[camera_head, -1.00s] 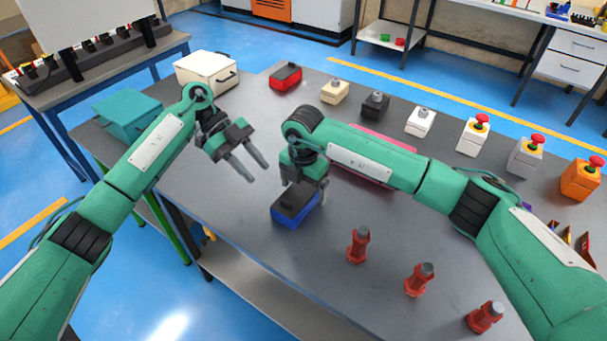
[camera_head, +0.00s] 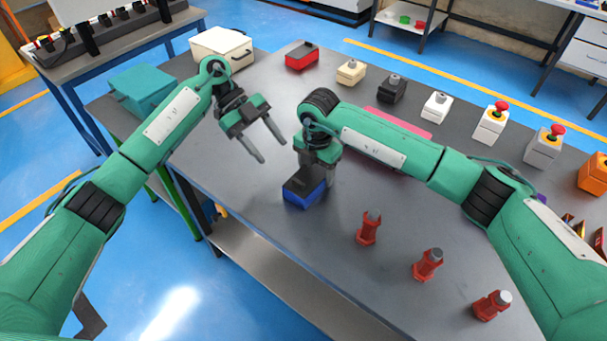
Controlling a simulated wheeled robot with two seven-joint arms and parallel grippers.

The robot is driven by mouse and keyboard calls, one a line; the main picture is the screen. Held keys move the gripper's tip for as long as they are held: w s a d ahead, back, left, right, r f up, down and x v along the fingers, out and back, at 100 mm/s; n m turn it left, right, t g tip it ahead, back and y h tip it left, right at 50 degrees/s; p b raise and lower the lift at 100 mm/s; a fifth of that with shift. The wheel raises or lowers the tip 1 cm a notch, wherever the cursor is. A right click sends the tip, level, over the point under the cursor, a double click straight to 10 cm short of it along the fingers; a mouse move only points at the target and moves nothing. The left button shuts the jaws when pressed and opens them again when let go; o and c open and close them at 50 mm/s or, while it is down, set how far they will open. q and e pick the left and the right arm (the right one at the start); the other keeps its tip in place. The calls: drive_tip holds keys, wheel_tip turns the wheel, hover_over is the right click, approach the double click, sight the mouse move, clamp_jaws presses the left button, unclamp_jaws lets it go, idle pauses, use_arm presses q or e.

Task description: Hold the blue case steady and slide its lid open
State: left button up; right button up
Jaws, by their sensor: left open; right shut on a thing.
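The blue case (camera_head: 303,198) sits on the grey table near its left front edge, with a dark lid (camera_head: 299,183) on top. My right gripper (camera_head: 318,178) points down at the case's far right side and is shut on it; its fingertips are partly hidden by the arm and the case. My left gripper (camera_head: 262,147) is open and empty. It hangs above the table, up and to the left of the case, with its two fingers apart and clear of it.
Several red posts (camera_head: 368,228) stand on the table to the right of the case. A red box (camera_head: 301,56), small switch boxes (camera_head: 350,72) and a pink flat thing (camera_head: 398,122) lie further back. A teal box (camera_head: 143,89) and a cream box (camera_head: 221,48) stand at the left.

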use_arm(q)
drive_tip(key=m+t+y, duration=0.1)
drive_tip(key=m, duration=0.4)
drive_tip(key=n+t+y, duration=0.4)
drive_tip(key=n+t, duration=0.4)
drive_tip(key=n, duration=1.7)
approach(298, 181)
drive_tip(key=x, duration=0.8)
drive_tip(key=shift+d+f, duration=0.1)
drive_tip(key=shift+f, duration=0.2)
